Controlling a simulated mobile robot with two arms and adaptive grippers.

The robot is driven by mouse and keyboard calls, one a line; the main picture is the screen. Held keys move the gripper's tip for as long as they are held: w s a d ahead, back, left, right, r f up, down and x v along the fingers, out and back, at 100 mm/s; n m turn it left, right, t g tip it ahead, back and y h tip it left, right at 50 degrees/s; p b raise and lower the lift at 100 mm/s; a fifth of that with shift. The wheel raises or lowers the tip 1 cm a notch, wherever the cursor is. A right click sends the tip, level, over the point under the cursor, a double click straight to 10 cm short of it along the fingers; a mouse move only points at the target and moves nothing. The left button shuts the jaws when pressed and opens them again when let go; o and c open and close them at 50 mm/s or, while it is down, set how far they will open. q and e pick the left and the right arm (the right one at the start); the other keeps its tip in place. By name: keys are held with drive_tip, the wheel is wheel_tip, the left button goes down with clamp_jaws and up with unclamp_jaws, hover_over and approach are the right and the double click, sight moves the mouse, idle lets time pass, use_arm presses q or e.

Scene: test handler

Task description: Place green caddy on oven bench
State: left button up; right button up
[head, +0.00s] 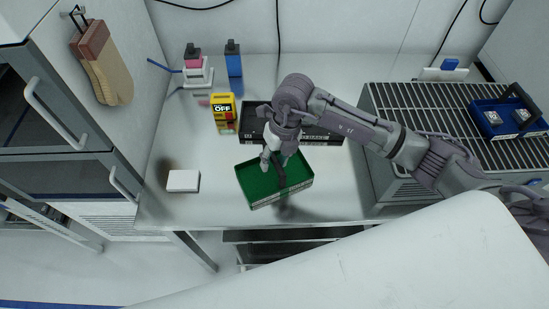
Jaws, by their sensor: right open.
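The green caddy (297,181) is a shallow open tray on the front part of a white bench (205,215). It has a white label strip along its front edge, and a dark handle-like bar crosses its middle. My right gripper (275,163) is open and points down over the caddy's back-left part, close to the bar. I cannot tell whether it touches the caddy. My left gripper is not in view. No oven bench is clearly identifiable by a label.
A black tray (325,137) lies behind the caddy. A yellow box marked OFF (223,108), bottles (233,65) and a white block (184,181) stand to the left. A ribbed grey unit (420,97) at right carries a blue caddy (484,105). Grey cabinets (60,120) border the left.

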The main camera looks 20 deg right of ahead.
drive_tip(key=shift+r, duration=0.2)
drive_tip(key=shift+w+d+r, duration=0.1)
drive_tip(key=shift+r, duration=0.25)
wheel_tip(320, 180, up, 11)
drive_tip(key=d+b, duration=0.2)
drive_tip(key=b, duration=0.1)
